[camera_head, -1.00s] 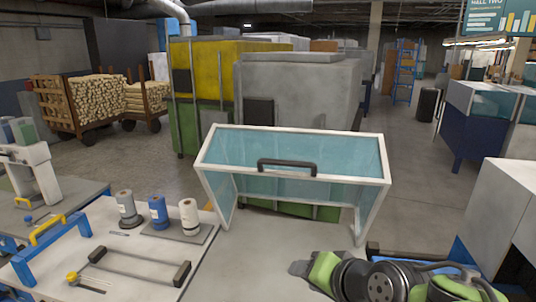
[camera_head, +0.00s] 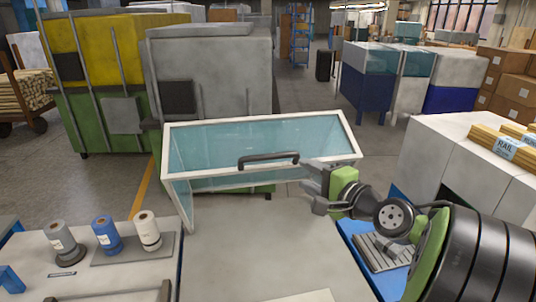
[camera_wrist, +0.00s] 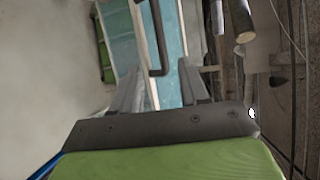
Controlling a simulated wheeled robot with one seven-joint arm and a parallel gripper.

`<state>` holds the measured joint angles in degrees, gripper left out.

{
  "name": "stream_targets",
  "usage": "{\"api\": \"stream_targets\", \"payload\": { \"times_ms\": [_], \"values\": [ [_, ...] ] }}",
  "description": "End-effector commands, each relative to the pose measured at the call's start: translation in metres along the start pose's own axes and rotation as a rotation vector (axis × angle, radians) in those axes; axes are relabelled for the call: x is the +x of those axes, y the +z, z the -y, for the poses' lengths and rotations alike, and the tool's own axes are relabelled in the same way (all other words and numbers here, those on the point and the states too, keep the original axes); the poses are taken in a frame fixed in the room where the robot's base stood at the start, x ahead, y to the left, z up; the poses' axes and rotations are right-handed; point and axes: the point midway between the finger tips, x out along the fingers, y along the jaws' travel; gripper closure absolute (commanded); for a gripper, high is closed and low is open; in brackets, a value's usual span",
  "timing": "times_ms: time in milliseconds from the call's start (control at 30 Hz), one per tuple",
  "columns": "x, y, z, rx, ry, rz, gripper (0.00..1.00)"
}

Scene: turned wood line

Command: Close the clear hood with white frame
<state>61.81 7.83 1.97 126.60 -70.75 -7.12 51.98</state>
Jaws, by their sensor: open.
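The clear hood with white frame (camera_head: 215,150) stands raised at the back of the grey table, its bluish panels tilted up and its underside open toward me. Its dark handle (camera_head: 268,160) is a bar across the front panel. My gripper (camera_head: 308,185) is open, just right of the handle and a little below it, apart from it in the body view. In the wrist view my gripper's fingers (camera_wrist: 158,85) are spread, with the dark handle (camera_wrist: 155,40) ahead between them and the hood's bluish panel (camera_wrist: 172,40) behind. The hood's right side is partly hidden by my arm.
Several spools (camera_head: 107,236) stand on the table at the left. The grey table top (camera_head: 240,240) below the hood is clear. White cabinets (camera_head: 440,150) with stacked rails stand at the right. Large grey and yellow-green machines stand behind.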

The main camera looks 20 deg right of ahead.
Motion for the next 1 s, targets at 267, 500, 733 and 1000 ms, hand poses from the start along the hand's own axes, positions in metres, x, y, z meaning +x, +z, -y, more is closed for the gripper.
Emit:
{"api": "stream_targets", "payload": {
  "times_ms": [267, 500, 733, 1000],
  "values": [
    [0.069, 0.003, 0.002, -0.002, 0.001, 0.008, 0.56],
    [0.124, 0.003, 0.002, -0.001, 0.000, 0.005, 0.56],
    [0.145, 0.002, 0.001, -0.003, 0.001, 0.002, 0.56],
    [0.145, 0.001, 0.000, -0.003, 0.001, 0.001, 0.65]
  ]
}}
